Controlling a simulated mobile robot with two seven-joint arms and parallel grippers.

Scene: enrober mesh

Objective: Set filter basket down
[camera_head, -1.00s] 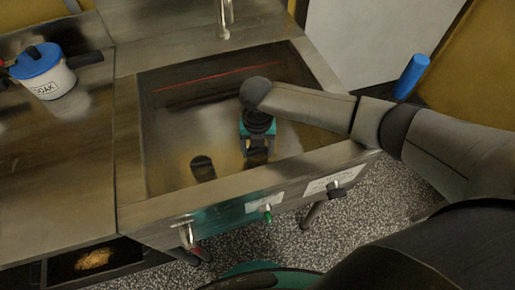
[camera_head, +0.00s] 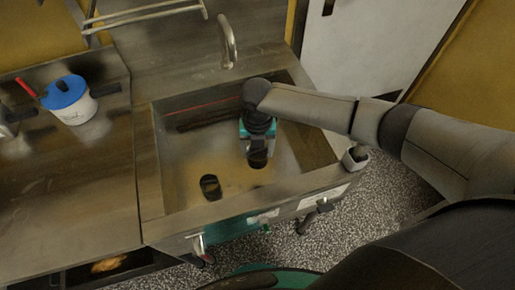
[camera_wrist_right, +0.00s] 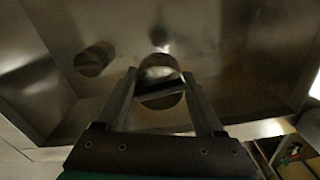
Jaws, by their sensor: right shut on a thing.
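My right gripper (camera_head: 257,157) points down inside the sink basin (camera_head: 180,165). It is shut on a small round metal thing, which I take for the filter basket (camera_wrist_right: 160,72). In the right wrist view the basket sits between the two fingertips, with a dark lower part. In the head view the basket shows only as a dark shape below the teal gripper body, and I cannot tell whether it touches the basin floor. A similar dark, short round thing (camera_head: 210,187) is on the basin floor to its left. My left gripper is not in view.
A tap (camera_head: 228,45) stands behind the basin. A white pot with a blue lid (camera_head: 70,97) is on the steel counter (camera_head: 75,185) at left. The basin walls surround my gripper. The basin floor around the basket looks clear apart from the other round thing.

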